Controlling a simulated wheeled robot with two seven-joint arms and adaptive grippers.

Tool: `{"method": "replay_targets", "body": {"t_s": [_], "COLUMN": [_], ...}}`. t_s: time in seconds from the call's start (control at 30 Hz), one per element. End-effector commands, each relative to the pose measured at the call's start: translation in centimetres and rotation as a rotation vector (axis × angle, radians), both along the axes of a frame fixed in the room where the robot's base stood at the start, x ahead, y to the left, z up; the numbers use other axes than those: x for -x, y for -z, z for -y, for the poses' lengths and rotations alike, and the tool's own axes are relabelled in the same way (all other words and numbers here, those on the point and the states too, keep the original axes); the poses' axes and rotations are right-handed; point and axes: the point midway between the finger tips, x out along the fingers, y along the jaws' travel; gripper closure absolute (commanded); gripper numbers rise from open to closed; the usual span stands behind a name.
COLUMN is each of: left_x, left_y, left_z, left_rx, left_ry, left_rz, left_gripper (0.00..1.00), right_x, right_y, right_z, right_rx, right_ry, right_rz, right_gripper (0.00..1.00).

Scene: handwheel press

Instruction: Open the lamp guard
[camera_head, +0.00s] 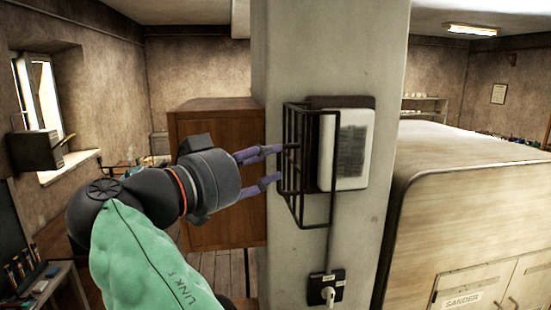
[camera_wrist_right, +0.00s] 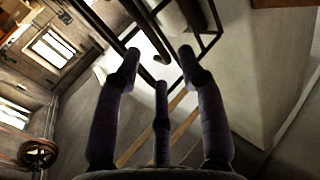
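The lamp guard (camera_head: 333,205), a dark wire cage, is on the front of a grey pillar. It stands out from the wall lamp (camera_head: 350,150), a pale panel in a dark frame, and is swung toward the left. My right gripper (camera_head: 277,166) is at the guard's left side, its purple fingers apart, with the tips at the bars. In the right wrist view the fingers (camera_wrist_right: 158,72) are spread, and dark guard bars (camera_wrist_right: 135,42) run just beyond and between the tips. Whether they touch is not clear. My left gripper is not in view.
The grey pillar (camera_head: 380,50) carries the lamp and a switch box (camera_head: 326,288) below it. A wooden cabinet (camera_head: 215,118) stands behind my right gripper. A large sander cabinet (camera_head: 470,200) fills the right. A red-brown handwheel (camera_wrist_right: 38,152) shows in the right wrist view.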

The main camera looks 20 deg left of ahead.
Motion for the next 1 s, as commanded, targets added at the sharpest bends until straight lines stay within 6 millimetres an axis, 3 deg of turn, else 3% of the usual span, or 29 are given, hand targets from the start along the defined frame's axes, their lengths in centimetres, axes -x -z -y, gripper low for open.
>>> {"method": "replay_targets", "body": {"t_s": [0.2,0.4,0.6,1.0], "left_x": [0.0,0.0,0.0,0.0], "left_y": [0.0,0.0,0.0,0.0], "left_z": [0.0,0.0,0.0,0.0], "left_rx": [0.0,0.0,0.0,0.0], "left_ry": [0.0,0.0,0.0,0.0], "left_rz": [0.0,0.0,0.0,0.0], "left_gripper": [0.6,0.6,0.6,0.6], "right_x": [4.3,6.8,7.7,7.7], "right_y": [-0.2,-0.3,-0.3,-0.3], "right_z": [-1.4,-2.1,-2.4,-2.4], "right_rx": [-0.002,-0.004,-0.004,-0.004], "right_ry": [-0.002,0.0,0.001,0.001], "right_rz": [0.003,0.004,0.003,0.003], "right_gripper": [0.59,0.59,0.59,0.59]}}
